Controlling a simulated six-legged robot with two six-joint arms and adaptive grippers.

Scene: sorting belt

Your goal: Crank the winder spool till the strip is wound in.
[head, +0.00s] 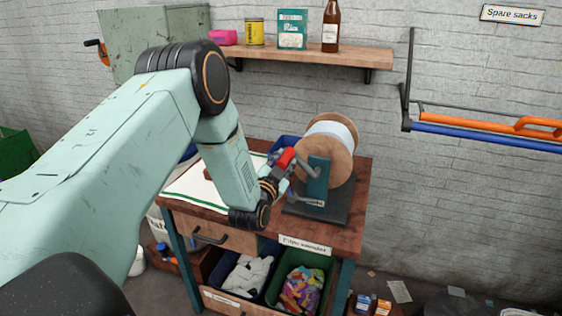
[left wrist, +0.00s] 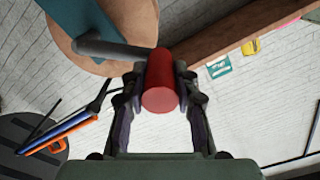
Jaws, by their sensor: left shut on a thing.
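The winder spool (head: 341,150) has round wooden flanges with pale strip wound between them. It stands on a teal bracket (head: 317,180) with a dark base plate (head: 330,208) on the wooden table. My left gripper (head: 284,172) is at the left of the spool, shut on the red crank handle (head: 287,157). In the left wrist view the red handle (left wrist: 160,92) sits between both fingers, with the grey crank arm (left wrist: 105,48) running left from it across the wooden flange (left wrist: 75,20). A white strip with a green edge (head: 195,190) lies on the table, partly hidden behind my arm. My right gripper is not in view.
The table (head: 360,200) has a drawer and bins beneath, including a green bin (head: 305,275) of colourful pieces. Orange and blue bars (head: 490,130) are on the wall at right.

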